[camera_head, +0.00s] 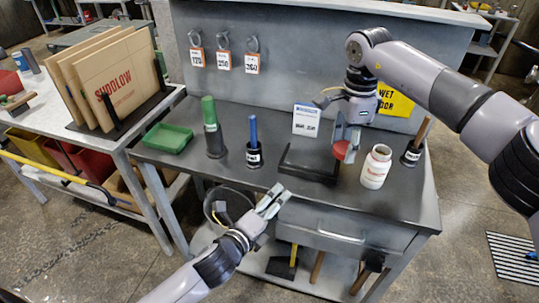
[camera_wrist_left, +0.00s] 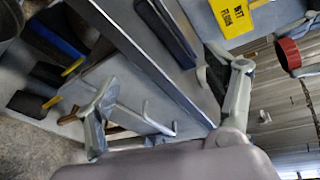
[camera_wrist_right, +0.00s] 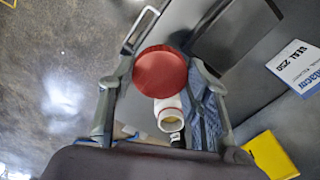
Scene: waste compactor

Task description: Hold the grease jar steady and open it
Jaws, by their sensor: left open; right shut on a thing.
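The white grease jar (camera_head: 376,167) stands upright on the right part of the bench with its mouth uncovered. In the right wrist view the jar (camera_wrist_right: 168,112) shows a yellowish inside. My right gripper (camera_head: 347,146) is shut on the round red lid (camera_head: 344,152), which it holds in the air left of the jar, apart from it. The lid (camera_wrist_right: 160,72) fills the space between the fingers in the right wrist view. My left gripper (camera_head: 274,199) is open and empty at the bench's front edge, away from the jar. The red lid (camera_wrist_left: 290,52) also shows in the left wrist view.
Cups with a blue tool (camera_head: 253,133) and a wooden handle (camera_head: 420,133) flank the area. A green tray (camera_head: 167,138) sits left. A drawer (camera_head: 325,230) is below the benchtop.

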